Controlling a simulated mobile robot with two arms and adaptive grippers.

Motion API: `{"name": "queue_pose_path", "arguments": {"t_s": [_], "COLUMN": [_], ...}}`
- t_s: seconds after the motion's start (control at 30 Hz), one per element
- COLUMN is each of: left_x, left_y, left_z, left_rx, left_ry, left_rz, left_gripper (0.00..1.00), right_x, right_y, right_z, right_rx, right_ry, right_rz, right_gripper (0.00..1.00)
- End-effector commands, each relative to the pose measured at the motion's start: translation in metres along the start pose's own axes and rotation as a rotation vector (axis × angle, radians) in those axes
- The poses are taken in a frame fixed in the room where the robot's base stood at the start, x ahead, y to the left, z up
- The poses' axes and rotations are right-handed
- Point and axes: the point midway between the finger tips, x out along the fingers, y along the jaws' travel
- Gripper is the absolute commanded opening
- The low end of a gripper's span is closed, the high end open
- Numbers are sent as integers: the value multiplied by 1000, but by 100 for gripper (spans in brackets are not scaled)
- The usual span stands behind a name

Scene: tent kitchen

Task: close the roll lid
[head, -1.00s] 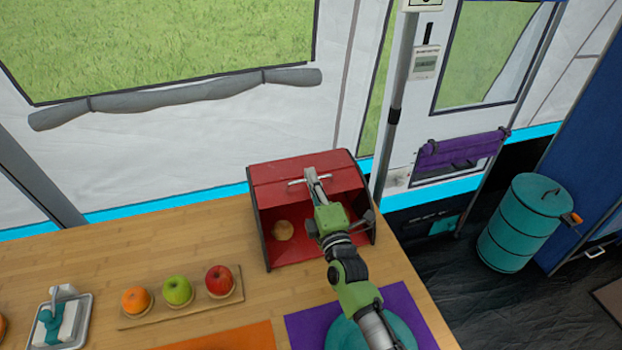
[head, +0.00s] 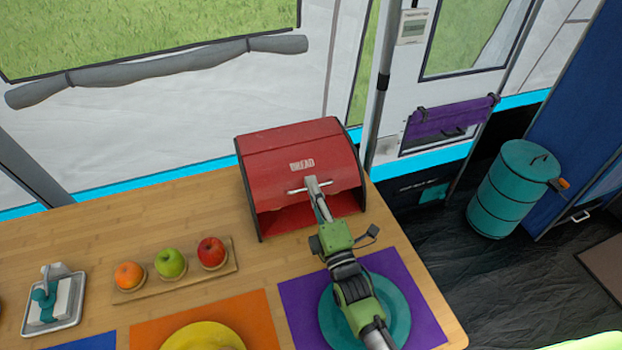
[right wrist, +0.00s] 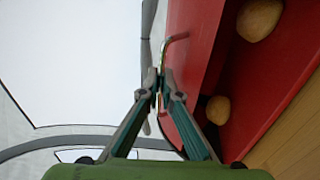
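The red bread box (head: 259,217) stands at the back right of the wooden table. Its red roll lid (head: 302,150), marked BREAD, is partly down, and a dark red gap shows below its lower edge. The lid's metal handle (head: 295,191) lies across the lower front of the lid. My right gripper (head: 311,184) reaches it from the front. In the right wrist view, the gripper's fingertips (right wrist: 160,86) are close together on the handle (right wrist: 164,53). Two bread pieces (right wrist: 259,19) (right wrist: 218,109) lie inside the box. My left gripper is not in view.
A board (head: 226,263) with an orange, a green apple and a red apple lies left of the box. A teal plate (head: 398,300) on a purple mat (head: 300,305) lies under my right arm. A butter dish (head: 66,318) stands at the left.

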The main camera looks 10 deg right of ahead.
Motion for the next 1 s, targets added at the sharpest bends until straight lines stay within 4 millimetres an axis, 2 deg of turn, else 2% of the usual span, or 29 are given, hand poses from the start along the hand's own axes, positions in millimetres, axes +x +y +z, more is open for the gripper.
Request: {"name": "queue_pose_path", "arguments": {"t_s": [0.47, 0.5, 0.8, 1.0], "left_x": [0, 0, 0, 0], "left_y": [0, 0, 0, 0], "left_z": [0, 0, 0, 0], "left_rx": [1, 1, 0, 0], "left_ry": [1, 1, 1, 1], "left_rz": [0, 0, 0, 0], "left_gripper": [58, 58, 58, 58], "right_x": [-3, -3, -3, -23], "right_y": [-4, -4, -3, -4], "right_z": [0, 0, 0, 0], "right_rx": [0, 0, 0, -1], "right_ry": [0, 0, 0, 0], "right_rz": [-6, -6, -3, -6], "right_gripper": [0, 11, 11, 11]}}
